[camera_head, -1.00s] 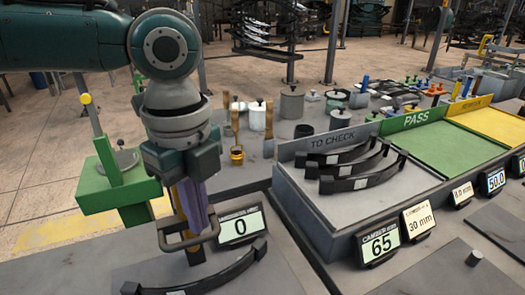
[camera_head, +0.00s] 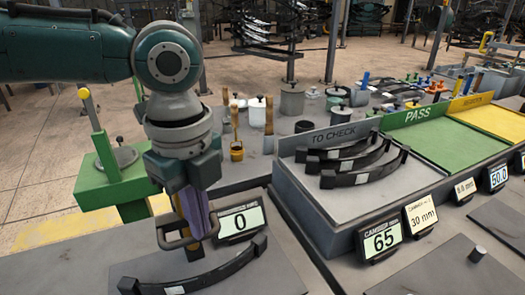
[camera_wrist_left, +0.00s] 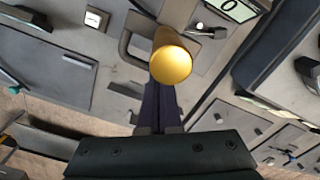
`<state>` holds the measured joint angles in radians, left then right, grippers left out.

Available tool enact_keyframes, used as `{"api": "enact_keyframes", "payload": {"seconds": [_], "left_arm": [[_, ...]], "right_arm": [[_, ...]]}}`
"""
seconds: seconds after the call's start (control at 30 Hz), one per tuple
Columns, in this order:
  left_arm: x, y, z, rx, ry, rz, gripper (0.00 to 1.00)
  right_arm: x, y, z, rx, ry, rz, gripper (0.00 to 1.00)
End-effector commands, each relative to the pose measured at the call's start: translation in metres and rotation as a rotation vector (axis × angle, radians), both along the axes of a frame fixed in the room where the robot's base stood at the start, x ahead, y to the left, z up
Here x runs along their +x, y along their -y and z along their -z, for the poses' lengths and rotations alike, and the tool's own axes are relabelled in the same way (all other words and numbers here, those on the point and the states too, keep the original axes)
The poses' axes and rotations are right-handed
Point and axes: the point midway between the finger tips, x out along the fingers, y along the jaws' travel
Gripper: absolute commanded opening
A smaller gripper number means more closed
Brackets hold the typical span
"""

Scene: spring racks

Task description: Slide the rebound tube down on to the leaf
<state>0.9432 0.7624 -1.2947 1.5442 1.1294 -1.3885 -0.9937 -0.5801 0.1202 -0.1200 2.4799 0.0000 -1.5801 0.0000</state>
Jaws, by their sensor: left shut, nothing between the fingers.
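The leaf (camera_head: 195,275) is a black, curved strip with upturned dark ends, lying on the bench at the lower left of the head view. The rebound tube (camera_wrist_left: 172,62) is a yellow cylinder, seen nearly end-on in the wrist view, with a grey loop handle beside it. In the head view the purple fingers hide most of it. My left gripper (camera_head: 196,222) points down with its fingers shut, close beside the tube and above the leaf's far edge. Nothing shows between them. I cannot tell whether they touch the tube. My right gripper is out of view.
A display reading 0 (camera_head: 240,221) stands close right of my left gripper. A green stand (camera_head: 105,183) is at the left.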

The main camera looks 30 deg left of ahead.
Motion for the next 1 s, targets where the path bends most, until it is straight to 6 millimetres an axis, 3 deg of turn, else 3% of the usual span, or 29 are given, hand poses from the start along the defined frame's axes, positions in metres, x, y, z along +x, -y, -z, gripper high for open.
{"api": "enact_keyframes", "payload": {"seconds": [1.0], "left_arm": [[-0.001,0.000,0.054,0.002,-0.003,0.000,0.00]], "right_arm": [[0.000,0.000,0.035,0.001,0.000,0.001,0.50]]}}
